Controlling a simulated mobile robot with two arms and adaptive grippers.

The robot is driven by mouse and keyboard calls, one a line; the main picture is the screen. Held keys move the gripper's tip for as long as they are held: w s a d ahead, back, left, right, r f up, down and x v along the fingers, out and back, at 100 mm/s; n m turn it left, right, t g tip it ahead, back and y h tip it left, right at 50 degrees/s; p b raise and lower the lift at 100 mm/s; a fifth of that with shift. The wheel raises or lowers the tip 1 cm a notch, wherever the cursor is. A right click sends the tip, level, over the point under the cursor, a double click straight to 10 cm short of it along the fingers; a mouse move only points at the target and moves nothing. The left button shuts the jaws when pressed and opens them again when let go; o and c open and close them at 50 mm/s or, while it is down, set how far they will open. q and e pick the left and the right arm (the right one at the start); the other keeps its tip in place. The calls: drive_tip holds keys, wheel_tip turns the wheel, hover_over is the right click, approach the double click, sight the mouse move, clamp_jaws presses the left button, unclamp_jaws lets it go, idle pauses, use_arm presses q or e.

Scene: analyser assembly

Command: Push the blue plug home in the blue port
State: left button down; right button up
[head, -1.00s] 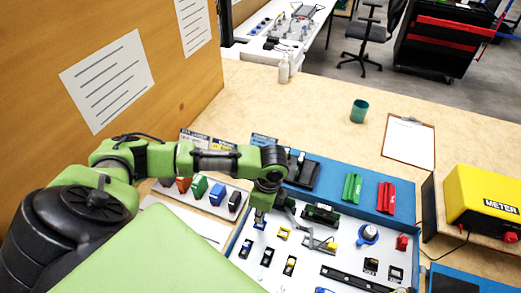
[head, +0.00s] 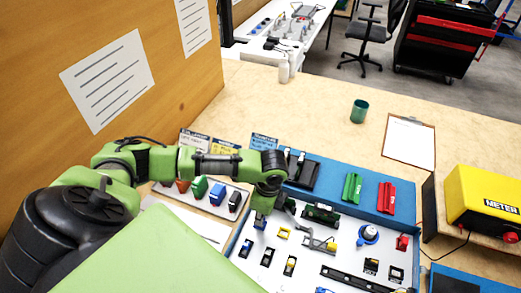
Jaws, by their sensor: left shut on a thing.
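My left gripper (head: 263,213) reaches in from the left over the white panel of the blue-framed board. It is shut on a small blue piece, seemingly the blue plug (head: 260,222), which shows just below the fingers. The plug is over or at the panel's upper left area. The blue port is hidden under the gripper and plug, so I cannot tell how deep the plug sits. My right gripper is not in view.
A rack (head: 205,203) with coloured plugs stands left of the board. Green and red parts (head: 352,188) lie on the blue back strip. A yellow meter (head: 485,200) stands at right. A teal cup (head: 359,111) and a clipboard (head: 409,142) are behind, with bare table around them.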

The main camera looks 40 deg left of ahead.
use_arm(q)
drive_tip(key=shift+f, duration=0.4)
idle(0.5)
drive_tip(key=c, duration=2)
unclamp_jaws()
drive_tip(key=o, duration=0.3)
wheel_tip(320, 180, up, 7)
drive_tip(key=p, duration=0.8)
